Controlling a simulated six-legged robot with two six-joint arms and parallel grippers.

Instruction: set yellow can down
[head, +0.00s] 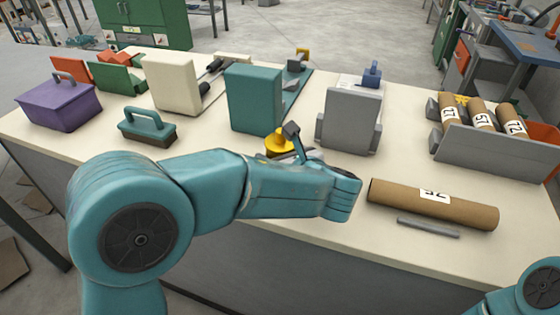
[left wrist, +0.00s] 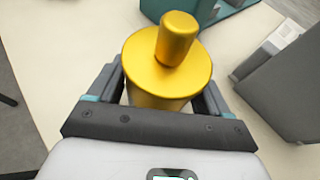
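The yellow can (head: 277,146), a short cylinder with a knob on top, is partly hidden behind my left arm in the head view. In the left wrist view the can (left wrist: 165,82) sits upright between the two fingers, one on each side against its body. My left gripper (head: 288,150) is shut on it, over the cream table (head: 330,228) just in front of the teal machine block (head: 253,98). I cannot tell whether the can's base touches the table. My right gripper is out of view; only a joint of that arm shows at the lower right.
A cardboard tube (head: 410,203) and a grey bar (head: 428,228) lie to the right. A grey block (head: 349,120) and a grey rack (head: 495,148) of labelled tubes stand behind. A teal-handled brush (head: 148,125), purple box (head: 58,104) and cream block (head: 172,83) are at left.

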